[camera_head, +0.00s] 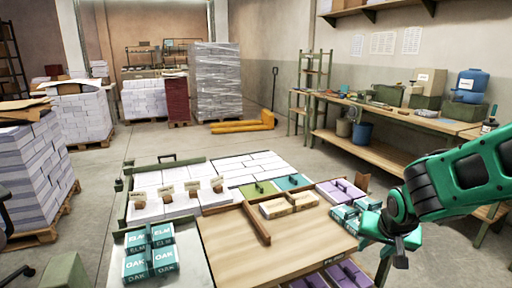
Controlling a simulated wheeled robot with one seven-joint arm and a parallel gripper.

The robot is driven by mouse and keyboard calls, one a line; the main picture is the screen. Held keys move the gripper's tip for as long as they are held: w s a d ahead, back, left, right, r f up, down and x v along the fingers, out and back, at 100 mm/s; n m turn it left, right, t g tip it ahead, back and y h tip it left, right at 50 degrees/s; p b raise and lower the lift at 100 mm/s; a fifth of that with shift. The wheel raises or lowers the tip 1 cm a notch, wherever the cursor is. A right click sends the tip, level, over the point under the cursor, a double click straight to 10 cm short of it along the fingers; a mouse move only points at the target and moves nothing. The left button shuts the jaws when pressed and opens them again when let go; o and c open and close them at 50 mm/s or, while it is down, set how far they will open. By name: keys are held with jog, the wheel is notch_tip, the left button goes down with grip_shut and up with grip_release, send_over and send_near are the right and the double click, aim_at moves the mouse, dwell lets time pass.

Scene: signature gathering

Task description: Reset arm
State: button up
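My green and black arm reaches in from the right edge. Its end, my gripper (398,250), hangs over the right side of the worktable (235,250). The fingers are small and dark from this angle, so I cannot tell if they are open or shut. Teal blocks (343,213) lie just left of it, partly hidden by the arm. Teal blocks marked OAK and ELM (150,252) sit on a pale tray at the table's front left.
Several white labelled stacks (180,193) stand on the table behind a wooden strip (256,222). Purple blocks (340,190) lie at the right and front. A workbench (375,155) runs along the right wall. Paper stacks (30,172) stand left. The floor beyond the table is mostly clear.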

jog(key=s+d+r+g, duration=0.1)
jog(key=s+d+r, duration=0.1)
jog(key=s, duration=0.6)
jog(key=s+d+r+m+g+y, duration=0.1)
jog(key=s+d, duration=0.3)
jog(key=s, duration=0.4)
jog(key=s+d+r+g, duration=0.2)
jog(key=s+d+g, duration=0.1)
jog(key=s, duration=0.5)
jog(key=shift+s+r+m, duration=0.3)
jog(key=shift+r, duration=0.1)
jog(key=shift+d, duration=0.1)
jog(key=shift+w+f+g, duration=0.25)
jog(key=shift+w+g, duration=0.05)
jog(key=shift+w, duration=0.35)
